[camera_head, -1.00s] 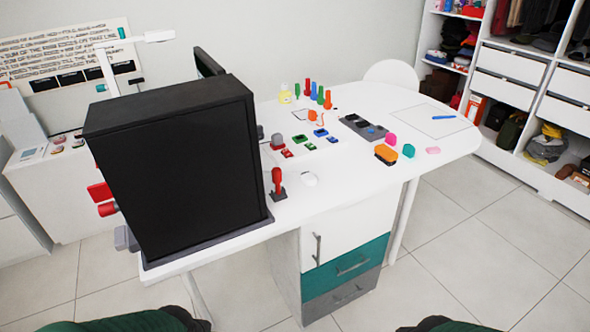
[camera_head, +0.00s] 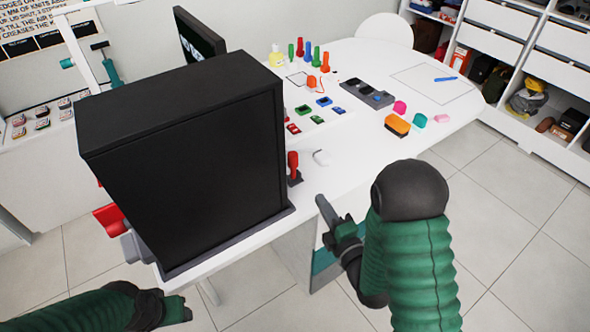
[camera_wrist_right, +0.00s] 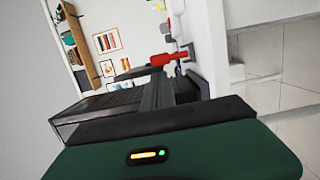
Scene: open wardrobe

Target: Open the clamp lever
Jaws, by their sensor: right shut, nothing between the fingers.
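A red upright lever (camera_head: 293,163) on a small dark base stands on the white table, just right of the black box. A red lever-like part (camera_wrist_right: 168,58) shows beyond my fingers in the right wrist view; it appears sideways there. My right gripper (camera_head: 326,212) is shut and empty, near the table's front edge, in front of and to the right of the red lever and apart from it. Its dark fingers also show in the wrist view. My left gripper (camera_head: 178,308) is low at the bottom left, below the table edge; its finger opening is unclear.
The tall black box (camera_head: 190,165) stands left of the red lever, with red and grey parts (camera_head: 112,218) beyond its left side. Small coloured items and a grey tray (camera_head: 365,94) lie farther back.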

